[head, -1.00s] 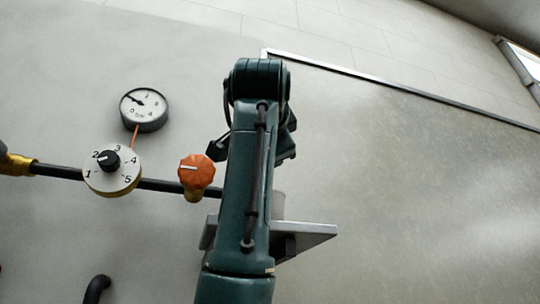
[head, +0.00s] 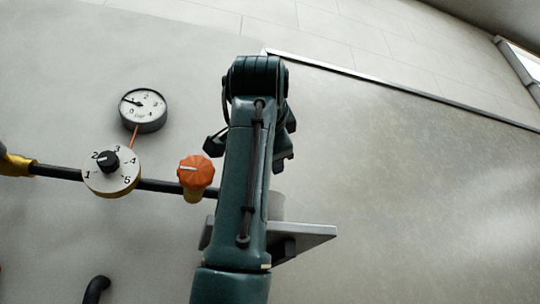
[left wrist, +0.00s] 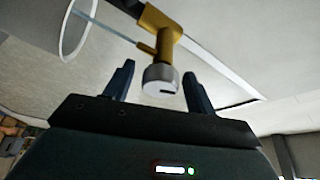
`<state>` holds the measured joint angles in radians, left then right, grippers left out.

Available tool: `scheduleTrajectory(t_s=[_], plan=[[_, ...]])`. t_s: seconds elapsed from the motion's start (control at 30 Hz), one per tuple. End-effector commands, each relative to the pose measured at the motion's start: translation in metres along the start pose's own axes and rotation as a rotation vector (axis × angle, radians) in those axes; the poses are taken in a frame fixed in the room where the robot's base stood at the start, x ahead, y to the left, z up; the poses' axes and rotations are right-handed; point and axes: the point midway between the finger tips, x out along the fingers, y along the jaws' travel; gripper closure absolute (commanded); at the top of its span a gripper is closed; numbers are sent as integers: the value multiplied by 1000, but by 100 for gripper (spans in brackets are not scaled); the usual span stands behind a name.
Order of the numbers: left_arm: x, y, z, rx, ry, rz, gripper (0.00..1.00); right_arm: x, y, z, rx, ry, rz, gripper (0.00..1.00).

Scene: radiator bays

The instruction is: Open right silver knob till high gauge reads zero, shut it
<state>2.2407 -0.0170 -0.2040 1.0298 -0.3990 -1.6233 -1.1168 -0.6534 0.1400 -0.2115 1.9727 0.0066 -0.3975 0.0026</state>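The silver knob (left wrist: 160,79), with a dark slot in its face, sits on a brass valve (left wrist: 163,28) in the left wrist view. My left gripper (left wrist: 157,80) is open, one finger on each side of the knob with visible gaps. A pale blue streak (left wrist: 108,28) runs from the valve's side spout to a white cylindrical cup (left wrist: 72,45). In the head view the round gauge (head: 144,107) has its needle near 1, above zero. My green arm hides the knob in the head view. My right gripper is not in view.
Left of my arm, an orange knob (head: 196,171) and a numbered dial (head: 111,172) with a black pointer knob sit along a dark pipe (head: 58,171). A grey shelf (head: 315,235) projects behind my arm. The panel at right is clear.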

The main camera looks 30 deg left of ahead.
Motion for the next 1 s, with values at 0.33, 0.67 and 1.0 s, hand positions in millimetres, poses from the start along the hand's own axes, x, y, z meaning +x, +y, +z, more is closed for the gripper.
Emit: scheduleTrajectory(t_s=[0.33,0.67,1.0], plan=[[-9,2,0,-1,1,-1,44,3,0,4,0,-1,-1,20],[-78,3,1,0,2,-3,44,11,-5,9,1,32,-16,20],[-128,1,0,0,1,0,44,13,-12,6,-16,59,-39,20]])
